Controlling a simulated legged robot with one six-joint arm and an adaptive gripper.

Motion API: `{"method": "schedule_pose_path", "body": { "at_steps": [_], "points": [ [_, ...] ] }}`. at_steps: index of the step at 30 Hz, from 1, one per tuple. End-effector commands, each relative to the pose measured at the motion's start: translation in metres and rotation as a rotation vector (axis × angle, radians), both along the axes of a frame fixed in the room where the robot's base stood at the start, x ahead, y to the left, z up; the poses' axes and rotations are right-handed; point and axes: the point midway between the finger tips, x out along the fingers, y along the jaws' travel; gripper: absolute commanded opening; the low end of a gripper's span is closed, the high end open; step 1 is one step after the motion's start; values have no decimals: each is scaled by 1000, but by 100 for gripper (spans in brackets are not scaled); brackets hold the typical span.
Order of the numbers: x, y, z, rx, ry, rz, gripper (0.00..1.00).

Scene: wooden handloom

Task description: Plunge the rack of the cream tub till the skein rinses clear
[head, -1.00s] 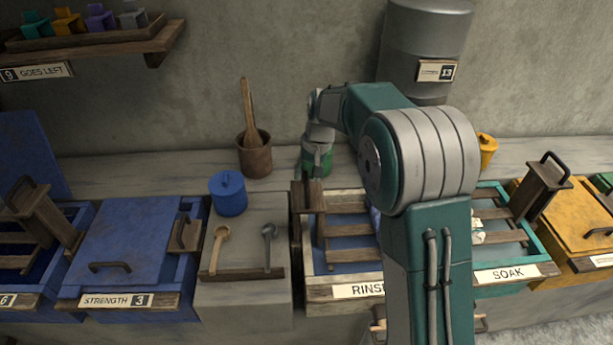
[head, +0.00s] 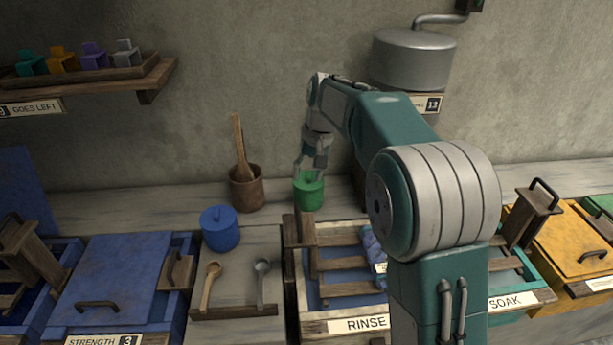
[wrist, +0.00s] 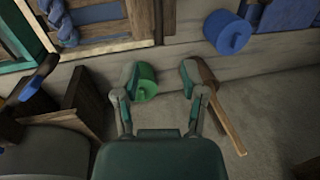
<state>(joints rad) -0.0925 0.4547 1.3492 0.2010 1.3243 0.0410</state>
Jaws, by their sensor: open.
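The cream tub (head: 318,328) with the RINSE label stands front centre in the head view. Its wooden rack (head: 340,263) has several slats and an upright wooden post (head: 303,227) at the left. A blue-violet skein (head: 373,250) lies at the rack's right side, partly hidden by my arm. The skein also shows at the upper left of the wrist view (wrist: 58,18). My gripper (head: 312,168) is open behind the tub, by a green lidded pot (head: 309,193). In the wrist view my gripper (wrist: 162,78) has its fingers apart, the green pot beside the left finger.
A brown pot (head: 247,193) with a wooden spoon and a blue lidded pot (head: 220,232) stand left of the tub. Blue tubs (head: 122,280) are at left, the SOAK tub (head: 530,298) at right. A metal cylinder (head: 412,65) stands behind my arm.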

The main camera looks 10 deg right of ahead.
Motion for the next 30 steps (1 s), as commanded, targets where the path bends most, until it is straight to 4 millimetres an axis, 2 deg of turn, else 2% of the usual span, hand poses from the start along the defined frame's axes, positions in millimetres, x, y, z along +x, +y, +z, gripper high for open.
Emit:
{"method": "schedule_pose_path", "body": {
  "at_steps": [3,8,21,25,30],
  "points": [
    [-7,1,-10,1,2,0,54],
    [-7,3,-20,1,3,1,54],
    [-7,18,-96,0,4,2,54],
    [-7,21,-110,0,2,1,54],
    [-7,22,-116,1,0,0,54]
  ]
}}
